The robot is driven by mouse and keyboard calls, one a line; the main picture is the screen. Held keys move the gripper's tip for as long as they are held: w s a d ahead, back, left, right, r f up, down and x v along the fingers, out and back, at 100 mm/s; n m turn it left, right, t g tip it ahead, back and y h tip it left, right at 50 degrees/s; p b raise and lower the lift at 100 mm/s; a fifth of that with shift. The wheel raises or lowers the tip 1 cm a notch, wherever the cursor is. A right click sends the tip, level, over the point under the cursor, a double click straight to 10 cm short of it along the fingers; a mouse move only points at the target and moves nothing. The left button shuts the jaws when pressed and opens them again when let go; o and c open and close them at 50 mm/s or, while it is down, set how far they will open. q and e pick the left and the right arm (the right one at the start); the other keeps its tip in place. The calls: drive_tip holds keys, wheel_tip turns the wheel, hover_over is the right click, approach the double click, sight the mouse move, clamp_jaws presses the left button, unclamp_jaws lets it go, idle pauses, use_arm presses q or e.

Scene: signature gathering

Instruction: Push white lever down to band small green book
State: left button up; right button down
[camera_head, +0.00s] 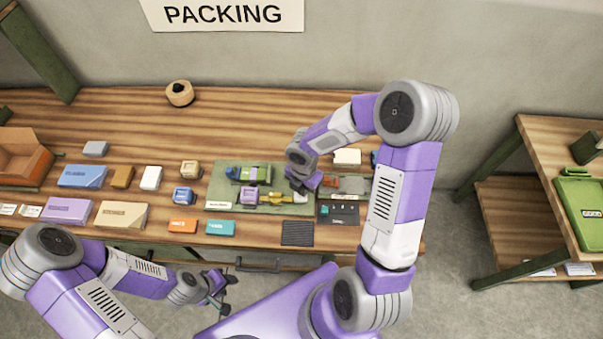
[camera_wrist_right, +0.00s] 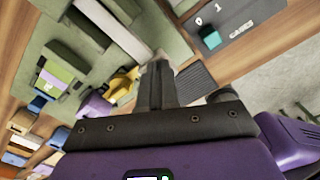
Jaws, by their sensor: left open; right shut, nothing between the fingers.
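My right gripper (camera_head: 303,186) is over the right part of the green mat (camera_head: 218,192), next to the small banding devices. In the right wrist view its fingers (camera_wrist_right: 157,85) are shut and empty. A green block (camera_head: 263,173), perhaps the small green book, sits in the rear device; a green-topped block (camera_wrist_right: 62,62) also shows in the right wrist view. I cannot pick out the white lever with certainty; the gripper hides part of that area. A purple block (camera_head: 249,196) and a yellow part (camera_head: 300,197) lie in front. My left gripper (camera_head: 218,289) is open and empty before the table.
A dark panel (camera_head: 339,212) and a black ribbed pad (camera_head: 297,233) lie at the mat's front right. Several books and boxes fill the left side. A round wooden item (camera_head: 179,94) stands at the back.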

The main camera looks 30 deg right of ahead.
wheel_tip(320, 180, up, 7)
drive_tip(key=p, duration=0.6)
idle(0.3)
